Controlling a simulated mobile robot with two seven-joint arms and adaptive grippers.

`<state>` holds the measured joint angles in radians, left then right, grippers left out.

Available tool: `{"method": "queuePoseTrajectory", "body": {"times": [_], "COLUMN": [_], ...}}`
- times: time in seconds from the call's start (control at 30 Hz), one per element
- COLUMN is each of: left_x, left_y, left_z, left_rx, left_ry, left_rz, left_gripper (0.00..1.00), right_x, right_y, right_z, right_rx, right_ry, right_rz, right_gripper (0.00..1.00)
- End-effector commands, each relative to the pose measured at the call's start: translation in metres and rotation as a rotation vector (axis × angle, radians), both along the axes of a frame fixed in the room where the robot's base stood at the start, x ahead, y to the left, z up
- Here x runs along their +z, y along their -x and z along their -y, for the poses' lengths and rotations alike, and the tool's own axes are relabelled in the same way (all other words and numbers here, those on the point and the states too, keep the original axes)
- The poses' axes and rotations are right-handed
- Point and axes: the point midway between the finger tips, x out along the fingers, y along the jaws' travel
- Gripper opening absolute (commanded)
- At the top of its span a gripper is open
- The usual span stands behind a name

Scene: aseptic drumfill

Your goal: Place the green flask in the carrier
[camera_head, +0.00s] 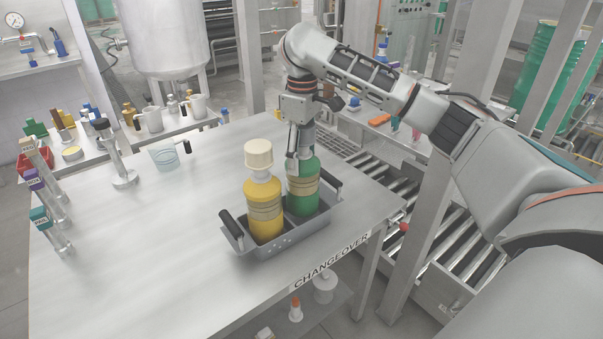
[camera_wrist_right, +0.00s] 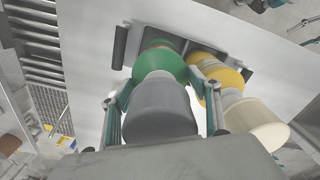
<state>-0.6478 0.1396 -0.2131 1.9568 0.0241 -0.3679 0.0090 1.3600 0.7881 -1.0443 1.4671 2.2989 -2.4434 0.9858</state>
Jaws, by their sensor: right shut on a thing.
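The green flask (camera_head: 303,197) stands upright in the right part of the grey carrier (camera_head: 292,239), beside the yellow flask (camera_head: 263,210). Its base is hidden by the carrier's wall, so I cannot tell whether it rests on the floor of the carrier. My right gripper (camera_head: 300,158) points down and is shut on the green flask at its top. In the right wrist view, the gripper's fingers (camera_wrist_right: 163,100) lie on both sides of the flask's grey cap, with the green shoulder (camera_wrist_right: 163,62) beyond. The yellow flask has a cream cap (camera_head: 258,154). My left gripper is not in view.
The carrier has black handles at both ends and sits near the table's front edge, by the CHANGEOVER label (camera_head: 332,261). A glass beaker (camera_head: 166,157) and a metal stand (camera_head: 118,160) are behind left. Labelled posts line the left edge. The table's left middle is clear.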

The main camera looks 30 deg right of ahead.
Motion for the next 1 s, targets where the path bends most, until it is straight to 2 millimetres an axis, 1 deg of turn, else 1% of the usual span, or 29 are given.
{"method": "queuePoseTrajectory", "body": {"times": [0.07,0.23,0.37,0.7,1.0], "left_x": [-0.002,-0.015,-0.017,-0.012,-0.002], "left_y": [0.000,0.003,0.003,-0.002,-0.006], "left_z": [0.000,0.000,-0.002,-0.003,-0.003], "left_rx": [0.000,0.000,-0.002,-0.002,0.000], "left_ry": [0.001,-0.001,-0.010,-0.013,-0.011], "left_rz": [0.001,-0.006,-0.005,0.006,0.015], "left_gripper": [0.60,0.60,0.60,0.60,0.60], "right_x": [-0.004,-0.030,-0.040,-0.039,-0.036], "right_y": [-0.001,0.000,0.000,-0.001,-0.001], "right_z": [0.000,-0.001,-0.001,0.000,0.000], "right_rx": [0.001,0.001,0.000,0.000,-0.002], "right_ry": [-0.001,-0.003,-0.002,-0.001,-0.002], "right_rz": [0.004,-0.002,0.001,0.005,0.007], "right_gripper": [0.06,0.06,0.06,0.06,0.06]}}
